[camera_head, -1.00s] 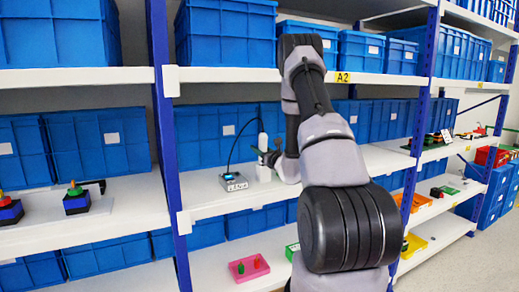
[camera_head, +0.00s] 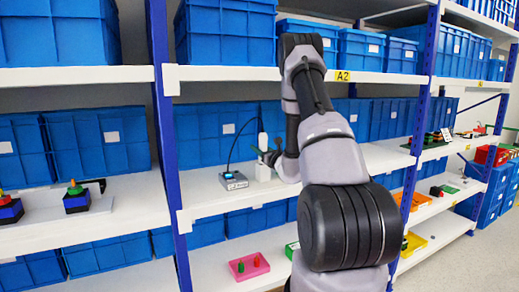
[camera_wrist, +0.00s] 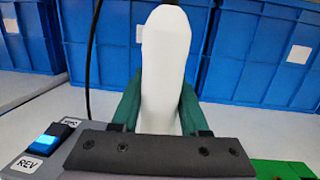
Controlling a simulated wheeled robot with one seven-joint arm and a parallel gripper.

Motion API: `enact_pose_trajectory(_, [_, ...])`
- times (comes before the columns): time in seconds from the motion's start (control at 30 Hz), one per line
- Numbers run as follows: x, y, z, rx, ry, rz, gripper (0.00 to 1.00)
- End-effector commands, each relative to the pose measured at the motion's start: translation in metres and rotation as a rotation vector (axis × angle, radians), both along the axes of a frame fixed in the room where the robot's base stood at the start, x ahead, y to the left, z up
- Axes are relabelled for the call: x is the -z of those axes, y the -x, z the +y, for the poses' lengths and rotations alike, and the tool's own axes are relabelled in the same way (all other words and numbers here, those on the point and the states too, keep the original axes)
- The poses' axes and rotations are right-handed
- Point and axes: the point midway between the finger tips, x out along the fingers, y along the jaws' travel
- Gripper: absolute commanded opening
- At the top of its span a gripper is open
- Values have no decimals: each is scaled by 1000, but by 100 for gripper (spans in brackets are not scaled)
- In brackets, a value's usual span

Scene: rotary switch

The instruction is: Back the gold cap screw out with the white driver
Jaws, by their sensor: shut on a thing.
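The white driver (camera_wrist: 165,70) stands roughly upright between the green fingers of my gripper (camera_wrist: 160,108) in the wrist view. My gripper is shut on it. In the head view the driver (camera_head: 262,143) shows small above my gripper (camera_head: 267,157), over the middle shelf. A thin black cable runs from the driver toward a grey control box (camera_head: 234,181) on its left. In the wrist view the box carries a blue-lit rocker switch (camera_wrist: 52,138), with a REV label on its near side. The gold cap screw and the driver's tip are hidden.
A white block (camera_head: 263,172) stands below my gripper on the middle shelf (camera_head: 205,206). Blue bins (camera_head: 215,137) line the back. A green surface (camera_wrist: 283,170) shows at the lower right of the wrist view. A pink tray (camera_head: 249,267) sits on the shelf below.

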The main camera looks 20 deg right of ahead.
Motion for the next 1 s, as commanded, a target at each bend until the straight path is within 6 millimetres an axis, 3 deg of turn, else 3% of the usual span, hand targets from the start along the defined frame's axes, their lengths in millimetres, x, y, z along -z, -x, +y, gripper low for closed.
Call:
enact_pose_trajectory(0.3, [3,0,0,0,0,-1,0])
enact_pose_trajectory(0.33, [3,0,0,0,0,-1,33])
enact_pose_trajectory(0.37, [3,0,0,0,0,-1,22])
enact_pose_trajectory(0.43, [3,0,0,0,0,-1,22])
enact_pose_trajectory(0.47, [3,0,0,0,0,-1,56])
enact_pose_trajectory(0.5, [3,0,0,0,0,-1,71])
enact_pose_trajectory(0.53, [3,0,0,0,0,-1,80])
enact_pose_trajectory(0.87, [4,2,0,0,0,2,80])
enact_pose_trajectory(1.0, [6,15,-3,1,0,2,80])
